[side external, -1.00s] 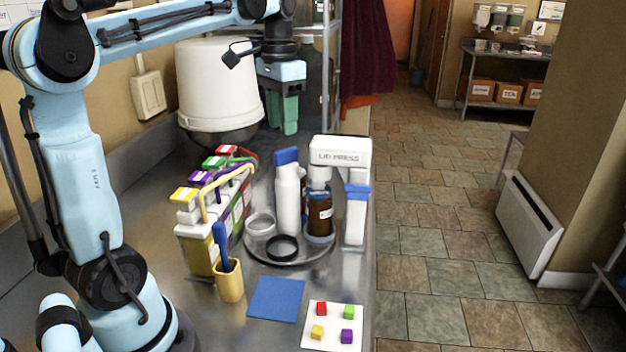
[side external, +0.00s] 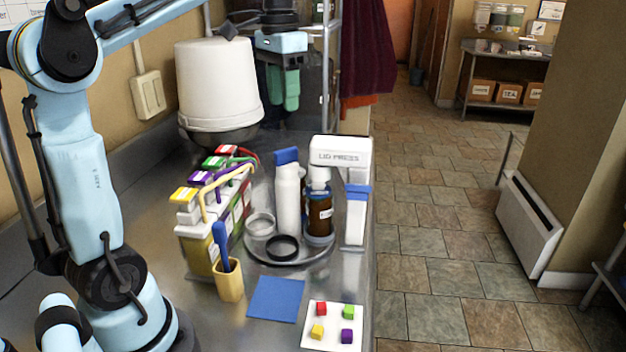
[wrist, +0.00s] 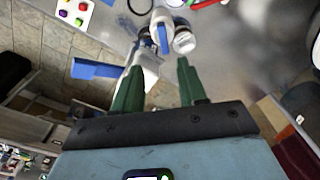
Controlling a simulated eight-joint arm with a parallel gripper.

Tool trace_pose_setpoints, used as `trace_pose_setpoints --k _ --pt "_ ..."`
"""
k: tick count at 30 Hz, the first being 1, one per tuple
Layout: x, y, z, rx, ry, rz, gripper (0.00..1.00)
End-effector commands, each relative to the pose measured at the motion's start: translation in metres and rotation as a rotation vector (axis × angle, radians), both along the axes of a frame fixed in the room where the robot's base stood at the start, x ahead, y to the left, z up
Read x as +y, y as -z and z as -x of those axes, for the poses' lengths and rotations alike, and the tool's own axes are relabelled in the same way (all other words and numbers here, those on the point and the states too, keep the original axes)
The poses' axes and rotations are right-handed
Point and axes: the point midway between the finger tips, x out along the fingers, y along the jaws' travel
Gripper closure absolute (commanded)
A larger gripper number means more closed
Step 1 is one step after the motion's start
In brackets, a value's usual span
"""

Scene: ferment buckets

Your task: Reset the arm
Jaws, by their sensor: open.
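My gripper (side external: 284,88) hangs above the counter behind the bottles, to the right of the large white bucket (side external: 218,85). Its green fingers point down, open and with nothing between them. The wrist view shows the two green fingers of my gripper (wrist: 158,85) spread apart, with the blue-capped white bottle (wrist: 161,30) and the brown bottle (wrist: 185,38) beyond them. In the side view the white bottle (side external: 288,205) and the brown bottle (side external: 319,214) stand upright on a round tray (side external: 292,258) by the lid press (side external: 340,153).
A rack (side external: 197,245) with colored-topped packs stands left of the tray. A yellow cup (side external: 229,282) holds a blue-handled tool. A blue mat (side external: 276,299) and a white card (side external: 318,338) with colored cubes lie in front. A dark red curtain (side external: 368,50) hangs behind the counter's right side.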

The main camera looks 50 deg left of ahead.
Motion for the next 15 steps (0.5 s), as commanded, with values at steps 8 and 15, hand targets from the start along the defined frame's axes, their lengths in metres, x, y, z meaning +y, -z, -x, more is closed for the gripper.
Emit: trace_pose_setpoints --k 8,15 --pt "-0.054 0.050 0.010 -0.205 0.008 -0.045 0.58" --pt "-0.100 0.111 0.032 -0.408 0.008 -0.038 0.58"
